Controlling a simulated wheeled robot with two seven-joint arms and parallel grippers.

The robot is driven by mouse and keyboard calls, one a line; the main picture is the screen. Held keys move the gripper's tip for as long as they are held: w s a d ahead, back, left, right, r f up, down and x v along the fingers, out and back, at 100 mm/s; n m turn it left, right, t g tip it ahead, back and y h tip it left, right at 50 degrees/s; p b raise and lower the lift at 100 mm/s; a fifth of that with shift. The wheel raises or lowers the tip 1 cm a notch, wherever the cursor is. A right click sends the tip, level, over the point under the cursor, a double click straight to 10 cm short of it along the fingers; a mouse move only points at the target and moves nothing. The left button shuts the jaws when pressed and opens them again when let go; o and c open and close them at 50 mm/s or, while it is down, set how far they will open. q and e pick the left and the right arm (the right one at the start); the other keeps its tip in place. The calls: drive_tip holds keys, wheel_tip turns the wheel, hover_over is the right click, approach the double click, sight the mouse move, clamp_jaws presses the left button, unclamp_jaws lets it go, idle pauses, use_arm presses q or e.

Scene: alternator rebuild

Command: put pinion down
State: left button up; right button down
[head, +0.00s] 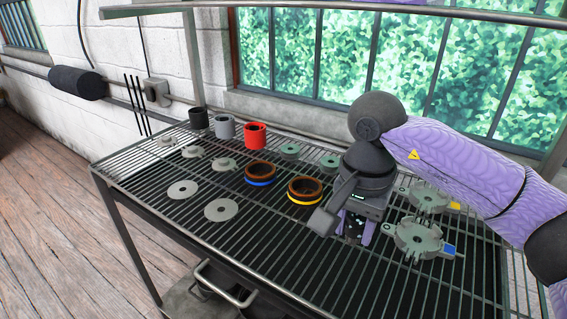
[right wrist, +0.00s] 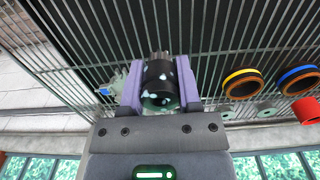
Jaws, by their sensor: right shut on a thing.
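My right gripper (head: 354,230) points down over the wire-rack table (head: 300,245), right of the yellow-banded ring. In the right wrist view its two purple fingers (right wrist: 160,82) are shut on the pinion (right wrist: 159,78), a dark cylinder with pale spots and a grey toothed end. In the head view the pinion is mostly hidden between the fingers. I cannot tell whether it touches the rack. My left gripper is not in view.
Left of the gripper stand a yellow-banded ring (head: 304,191), a blue-banded ring (head: 260,174) and a red cup (head: 255,136). Grey brackets (head: 418,238) lie close on the right. Flat discs (head: 221,210) lie at left. The front middle of the rack is clear.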

drive_tip(key=shift+w+f, duration=0.25)
drive_tip(key=shift+w, duration=0.2)
drive_tip(key=b, duration=0.2)
hover_over(343, 277)
wheel_tip(343, 277, down, 5)
drive_tip(key=shift+f, duration=0.15)
wheel_tip(343, 277, down, 4)
drive_tip(key=shift+f, duration=0.1)
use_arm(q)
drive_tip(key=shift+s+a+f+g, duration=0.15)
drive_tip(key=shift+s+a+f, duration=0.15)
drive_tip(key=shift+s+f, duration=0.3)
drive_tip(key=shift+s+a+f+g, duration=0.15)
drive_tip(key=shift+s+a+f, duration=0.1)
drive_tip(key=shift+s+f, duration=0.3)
use_arm(e)
drive_tip(key=shift+f+b, duration=0.1)
drive_tip(key=shift+b, duration=0.3)
drive_tip(key=shift+c, duration=1.5)
unclamp_jaws()
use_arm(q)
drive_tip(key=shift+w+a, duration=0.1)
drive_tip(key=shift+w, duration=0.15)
